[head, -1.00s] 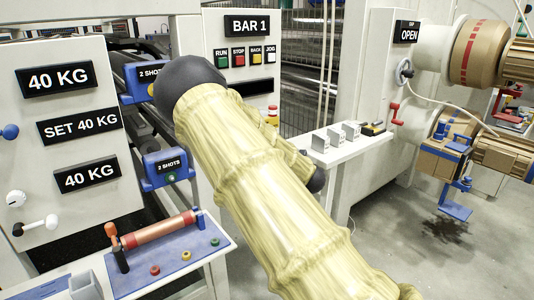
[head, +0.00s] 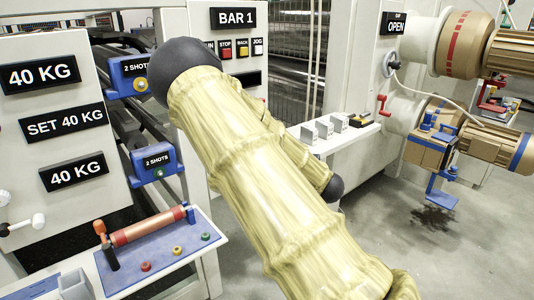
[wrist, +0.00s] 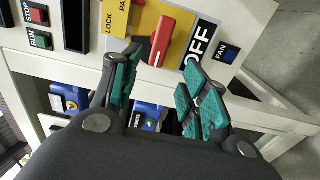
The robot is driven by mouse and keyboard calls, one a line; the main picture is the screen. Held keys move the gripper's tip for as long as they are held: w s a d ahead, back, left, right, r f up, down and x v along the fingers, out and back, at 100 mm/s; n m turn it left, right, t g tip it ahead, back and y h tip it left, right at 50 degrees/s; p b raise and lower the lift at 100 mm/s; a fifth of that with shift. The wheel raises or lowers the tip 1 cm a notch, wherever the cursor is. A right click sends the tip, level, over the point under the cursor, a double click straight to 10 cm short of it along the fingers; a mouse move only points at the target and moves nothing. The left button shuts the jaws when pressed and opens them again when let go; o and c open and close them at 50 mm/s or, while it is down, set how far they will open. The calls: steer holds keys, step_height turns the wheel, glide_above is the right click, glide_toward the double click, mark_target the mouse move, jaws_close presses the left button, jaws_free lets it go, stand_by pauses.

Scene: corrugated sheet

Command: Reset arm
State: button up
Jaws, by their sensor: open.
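My gripper (wrist: 158,88) shows in the wrist view with its two teal-padded fingers apart and nothing between them. Beyond the fingertips is a panel with a red handle (wrist: 162,40) on a yellow plate, beside an OFF label (wrist: 199,45). A gap between fingers and handle is hard to judge. In the head view my arm, in a pale yellow cover, crosses the middle of the picture, and the gripper itself is not seen there.
A white cabinet with 40 KG labels (head: 40,74) stands at left. The BAR 1 panel (head: 235,18) is behind my arm. A white shelf (head: 345,138) and large brown rolls (head: 465,44) are at right.

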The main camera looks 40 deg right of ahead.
steer(key=shift+s, duration=0.6)
steer(key=s+a+f+m+g+h, duration=0.1)
steer(key=s+a+f+m+g, duration=0.25)
steer(key=f, duration=0.75)
steer(key=s+a+f+m+g+h, duration=0.15)
steer(key=s+f+m, duration=0.3)
steer(key=f, duration=0.55)
steer(key=s+a+f+m+g+h, duration=0.1)
steer(key=s+a+f+m+g, duration=0.3)
steer(key=f, duration=0.7)
steer(key=s+a+f+m+g+y, duration=0.1)
steer(key=s+a+f+m+g, duration=0.15)
steer(key=s+a+f, duration=0.55)
steer(key=s+a+f+m+g+y, duration=0.15)
steer(key=s+a+g, duration=0.3)
steer(key=s, duration=0.75)
steer(key=s+a+f+m+g, duration=0.25)
steer(key=s+a+f, duration=0.25)
steer(key=s+a, duration=0.3)
step_height(320, 180, up, 13)
steer(key=d+p, duration=0.1)
steer(key=p, duration=1.1)
steer(key=shift+s+d+m+p, duration=0.3)
steer(key=shift+s+m+p, duration=0.05)
steer(key=shift+s+p, duration=0.05)
steer(key=shift+r+t, duration=0.1)
steer(key=shift+t, duration=0.15)
